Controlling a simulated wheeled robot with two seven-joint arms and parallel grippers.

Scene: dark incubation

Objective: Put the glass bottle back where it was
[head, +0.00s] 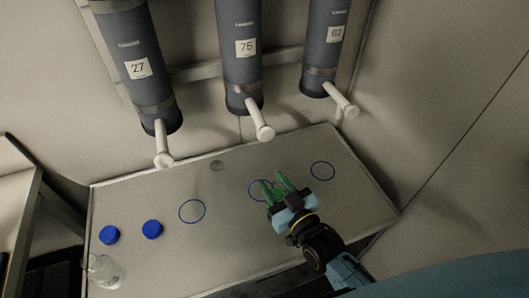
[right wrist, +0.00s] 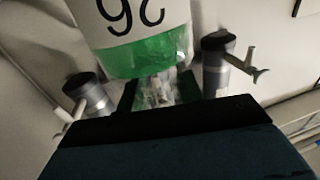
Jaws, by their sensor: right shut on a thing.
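My right gripper (head: 275,185) has green fingers and stands over the middle blue ring on the table. It is shut on a clear glass bottle, hard to make out between the fingers in the head view. In the right wrist view the bottle (right wrist: 145,30) shows close up, with a white number label upside down and green below it. I cannot tell whether it touches the table (head: 235,225). Another clear bottle (head: 103,271) stands at the table's front left corner. My left gripper is not in view.
Three grey cylinders with white spouts, numbered 27 (head: 130,45), 75 (head: 243,30) and 62 (head: 327,45), hang above the table's back edge. Two blue caps (head: 152,229) lie at the left. A left ring (head: 181,217) and a right ring (head: 323,180) are empty.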

